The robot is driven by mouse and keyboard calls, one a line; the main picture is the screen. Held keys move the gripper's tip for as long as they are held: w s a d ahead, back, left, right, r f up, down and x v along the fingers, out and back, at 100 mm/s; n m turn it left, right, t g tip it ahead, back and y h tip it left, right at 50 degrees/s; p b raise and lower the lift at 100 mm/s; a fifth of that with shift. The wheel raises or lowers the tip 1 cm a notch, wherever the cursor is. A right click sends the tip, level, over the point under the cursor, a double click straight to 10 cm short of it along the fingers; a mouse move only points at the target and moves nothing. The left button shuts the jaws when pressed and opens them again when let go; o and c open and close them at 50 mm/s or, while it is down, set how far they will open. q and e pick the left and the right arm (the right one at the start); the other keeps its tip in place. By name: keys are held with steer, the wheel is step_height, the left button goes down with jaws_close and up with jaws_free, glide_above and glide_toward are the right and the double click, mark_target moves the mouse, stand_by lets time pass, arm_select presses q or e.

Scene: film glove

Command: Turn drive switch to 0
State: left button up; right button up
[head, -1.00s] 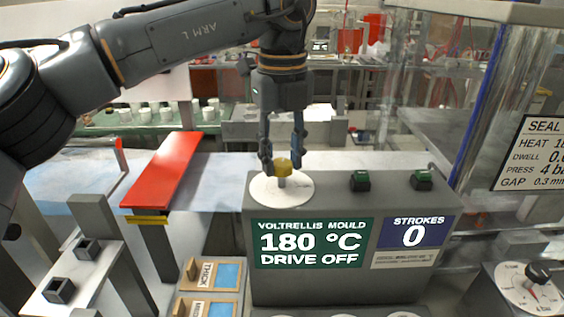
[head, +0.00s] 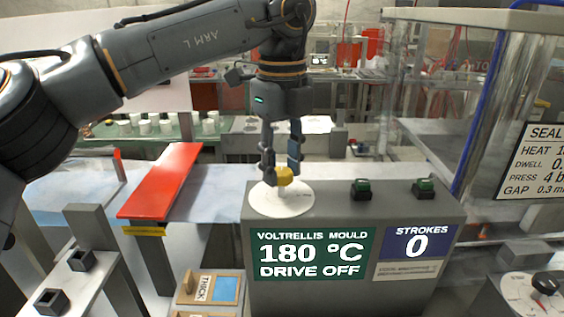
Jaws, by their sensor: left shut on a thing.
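The drive switch (head: 284,175) is a yellow knob on a white round dial (head: 281,204) on top of the grey control box. My left gripper (head: 281,178) points down over the dial with its fingers around the knob, shut on it. The box's green display (head: 311,256) reads "VOLTRELLIS MOULD 180 °C DRIVE OFF". The blue display (head: 416,241) reads "STROKES 0". The dial's marks are too faint to read. My right gripper does not show.
A red plate (head: 165,180) stands to the left. A clear-walled machine with a seal sign (head: 537,160) stands at right. Another dial (head: 538,292) is at lower right.

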mark_target(282, 171)
arm_select(q)
steer(key=o, duration=1.2)
steer(key=shift+c, duration=0.2)
steer(key=shift+r, duration=0.15)
step_height(282, 171, up, 12)
